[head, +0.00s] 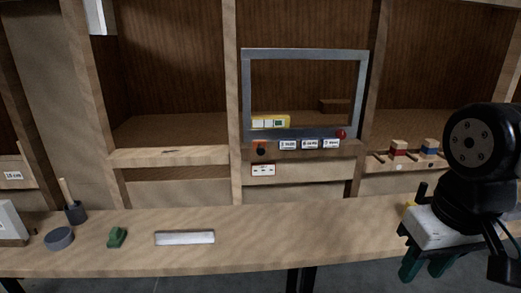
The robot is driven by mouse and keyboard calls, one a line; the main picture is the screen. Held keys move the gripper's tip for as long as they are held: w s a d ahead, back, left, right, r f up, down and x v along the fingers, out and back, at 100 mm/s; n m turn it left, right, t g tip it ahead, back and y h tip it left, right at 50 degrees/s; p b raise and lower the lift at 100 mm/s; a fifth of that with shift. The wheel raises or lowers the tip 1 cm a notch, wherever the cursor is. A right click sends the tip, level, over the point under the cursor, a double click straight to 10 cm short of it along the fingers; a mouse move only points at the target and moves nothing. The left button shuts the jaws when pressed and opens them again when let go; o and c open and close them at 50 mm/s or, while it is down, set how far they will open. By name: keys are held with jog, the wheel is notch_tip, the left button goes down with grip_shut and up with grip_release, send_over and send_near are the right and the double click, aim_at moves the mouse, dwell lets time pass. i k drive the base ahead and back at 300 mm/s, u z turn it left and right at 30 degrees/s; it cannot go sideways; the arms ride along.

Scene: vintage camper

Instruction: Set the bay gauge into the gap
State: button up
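No part is plainly marked as the bay gauge. A yellow block with pale square faces (270,122) sits low at the left inside a grey metal frame (247,90) on the middle bay. A pale straight bar (185,238) lies flat on the bench; I cannot tell which of these is the gauge. The framed opening is empty to the right of the yellow block, apart from a dark brown block (335,106) further back. My gripper (426,266) is at the lower right, by the bench's front edge. Its teal fingers are apart, with nothing visible between them.
On the bench (320,235) stand a green item (117,237), a grey disc (59,238) and a dark cup with a stick (74,212). A red knob (341,134) and labels line the frame's lower edge. Red and blue blocks (398,148) sit right. The bench middle is clear.

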aim_at(259, 145)
jog(key=k, duration=1.3)
jog(key=u, duration=0.7)
jog(key=i, duration=1.5)
jog(key=z, duration=0.7)
